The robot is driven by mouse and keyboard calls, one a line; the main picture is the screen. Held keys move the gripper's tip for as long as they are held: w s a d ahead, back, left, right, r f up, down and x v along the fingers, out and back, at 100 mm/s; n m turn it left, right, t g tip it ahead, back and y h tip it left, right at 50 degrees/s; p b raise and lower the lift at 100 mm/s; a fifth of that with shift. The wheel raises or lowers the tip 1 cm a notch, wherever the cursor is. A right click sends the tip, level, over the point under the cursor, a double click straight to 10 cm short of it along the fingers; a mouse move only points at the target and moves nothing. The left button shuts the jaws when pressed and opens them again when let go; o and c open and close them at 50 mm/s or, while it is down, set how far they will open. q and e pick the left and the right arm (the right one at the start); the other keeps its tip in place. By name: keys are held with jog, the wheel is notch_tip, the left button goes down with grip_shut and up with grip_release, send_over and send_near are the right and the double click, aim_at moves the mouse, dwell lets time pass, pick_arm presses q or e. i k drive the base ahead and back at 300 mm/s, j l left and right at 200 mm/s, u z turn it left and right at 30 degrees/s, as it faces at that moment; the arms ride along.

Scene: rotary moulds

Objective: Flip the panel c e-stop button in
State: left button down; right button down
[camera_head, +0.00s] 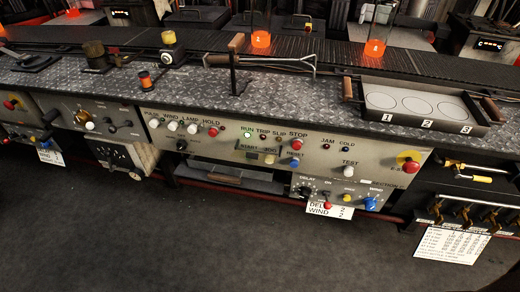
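A red mushroom button on a yellow round plate (409,164) sits at the right end of the central grey control panel (240,147). Its label is partly legible and seems to start with "E-S". Another red button on yellow (11,104) sits on the panel at the far left edge. The panel letters are too small to read surely, so I cannot tell which is panel c. Whether either button is pressed in cannot be told. Neither of my grippers is in view.
The central panel also carries a red STOP knob (297,143), a blue knob (295,162) and several white knobs. Above it, a metal bench top (200,95) holds a tray (440,115) and a wire tool (275,63). Open floor (180,235) lies in front.

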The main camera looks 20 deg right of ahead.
aim_at(411, 167)
jog(key=z, duration=2)
jog(key=i+l+z, duration=0.15)
jog(key=l+z, duration=0.1)
jog(key=l, duration=0.15)
